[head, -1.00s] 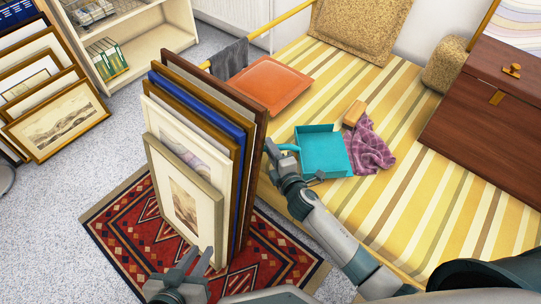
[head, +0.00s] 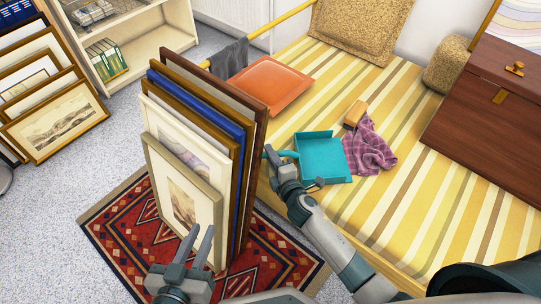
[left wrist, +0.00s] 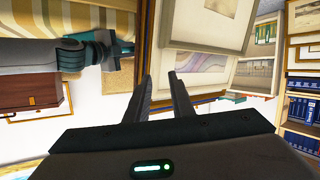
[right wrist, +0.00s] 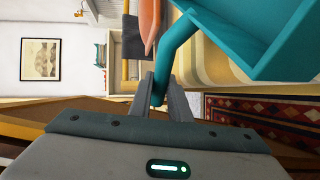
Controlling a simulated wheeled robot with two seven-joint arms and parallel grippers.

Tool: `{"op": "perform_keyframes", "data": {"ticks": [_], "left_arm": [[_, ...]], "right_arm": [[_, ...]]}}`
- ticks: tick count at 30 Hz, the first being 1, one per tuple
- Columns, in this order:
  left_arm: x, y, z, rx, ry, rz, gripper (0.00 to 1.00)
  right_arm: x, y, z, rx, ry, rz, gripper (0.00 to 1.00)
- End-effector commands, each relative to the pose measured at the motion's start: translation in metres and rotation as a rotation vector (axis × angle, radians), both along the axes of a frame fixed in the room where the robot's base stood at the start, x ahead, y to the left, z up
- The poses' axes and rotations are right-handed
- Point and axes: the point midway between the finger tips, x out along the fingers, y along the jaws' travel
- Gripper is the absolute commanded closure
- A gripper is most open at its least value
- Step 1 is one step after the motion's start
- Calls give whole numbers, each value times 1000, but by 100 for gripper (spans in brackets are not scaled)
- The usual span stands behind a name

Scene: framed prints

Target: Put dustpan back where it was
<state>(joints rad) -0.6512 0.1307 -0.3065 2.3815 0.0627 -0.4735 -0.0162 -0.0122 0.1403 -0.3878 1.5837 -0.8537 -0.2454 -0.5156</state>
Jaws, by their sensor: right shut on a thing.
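The teal dustpan (head: 322,160) is over the yellow striped cover of the bench (head: 390,100), its pan overlapping the edge of a purple checked cloth (head: 368,150). I cannot tell whether it touches the cover. My right gripper (head: 273,160) is shut on its handle, beside the stack of framed prints (head: 182,195). In the right wrist view the handle (right wrist: 176,50) sits between the fingers, and the pan (right wrist: 262,35) extends to the upper right. My left gripper (head: 203,230) is open and empty in front of the prints; its fingers (left wrist: 159,80) show apart in the left wrist view.
A wooden brush or block (head: 355,114) lies behind the dustpan. An orange cushion (head: 270,84) lies left of it on the bench. A brown wooden chest (head: 490,125) stands at the right. The stack stands on a red patterned rug (head: 115,220). The bench's front right is clear.

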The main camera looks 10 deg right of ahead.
Motion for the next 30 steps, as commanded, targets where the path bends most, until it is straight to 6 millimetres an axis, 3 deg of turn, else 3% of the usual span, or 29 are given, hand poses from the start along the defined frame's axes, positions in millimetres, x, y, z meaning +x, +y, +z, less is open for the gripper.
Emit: {"op": "perform_keyframes", "data": {"ticks": [18,19,21,30], "left_arm": [[4,-2,10,-14,-54,2,79],[4,-2,11,-16,-58,2,79],[4,-2,11,-16,-59,2,79],[3,-3,11,-15,-56,1,79]], "right_arm": [[0,0,-4,2,1,-1,100],[0,0,-5,2,3,-1,81],[0,0,-5,1,2,-1,65],[0,0,-4,1,1,-1,65]]}}
